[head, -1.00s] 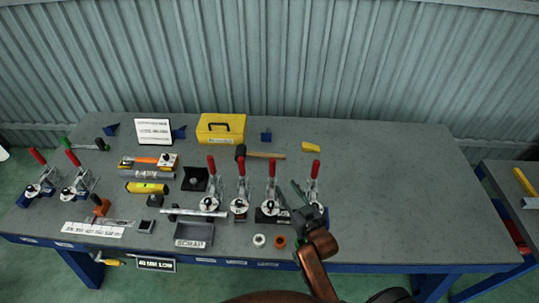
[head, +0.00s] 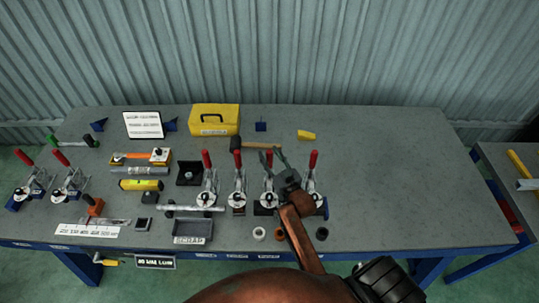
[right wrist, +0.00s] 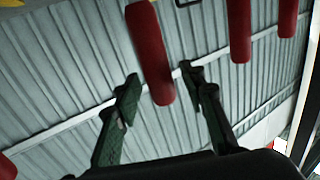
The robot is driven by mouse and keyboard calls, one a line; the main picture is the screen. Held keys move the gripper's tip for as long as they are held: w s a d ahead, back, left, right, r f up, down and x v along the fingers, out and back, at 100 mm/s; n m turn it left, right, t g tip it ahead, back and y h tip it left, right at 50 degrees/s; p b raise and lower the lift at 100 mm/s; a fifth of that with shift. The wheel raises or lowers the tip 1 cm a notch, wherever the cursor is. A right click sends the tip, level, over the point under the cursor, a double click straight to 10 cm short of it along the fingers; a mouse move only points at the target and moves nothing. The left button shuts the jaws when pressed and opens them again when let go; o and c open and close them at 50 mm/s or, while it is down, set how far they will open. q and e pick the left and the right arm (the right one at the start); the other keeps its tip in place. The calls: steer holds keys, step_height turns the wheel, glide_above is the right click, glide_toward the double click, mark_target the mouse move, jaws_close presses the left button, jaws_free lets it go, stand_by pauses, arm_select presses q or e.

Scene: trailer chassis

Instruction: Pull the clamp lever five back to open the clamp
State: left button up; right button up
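Several toggle clamps with red-handled levers stand along the bench, all levers pointing up. The fifth from the left has its red lever (head: 269,158) upright and partly hidden by my right gripper (head: 273,156). That gripper is open, with its two fingers spread around the upper part of this lever. In the right wrist view the red lever (right wrist: 150,50) shows between the fingers of my gripper (right wrist: 160,82), with no clear contact. I cannot read any number on the clamps. My left gripper is not in view.
Close neighbours are the red lever on the left (head: 238,160) and the one on the right (head: 313,160). A hammer (head: 262,145) lies behind. The bench's right side (head: 420,190) is clear.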

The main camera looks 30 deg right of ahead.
steer(key=shift+w, duration=0.1)
steer(key=c, duration=1)
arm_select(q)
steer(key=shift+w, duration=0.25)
arm_select(e)
jaws_close()
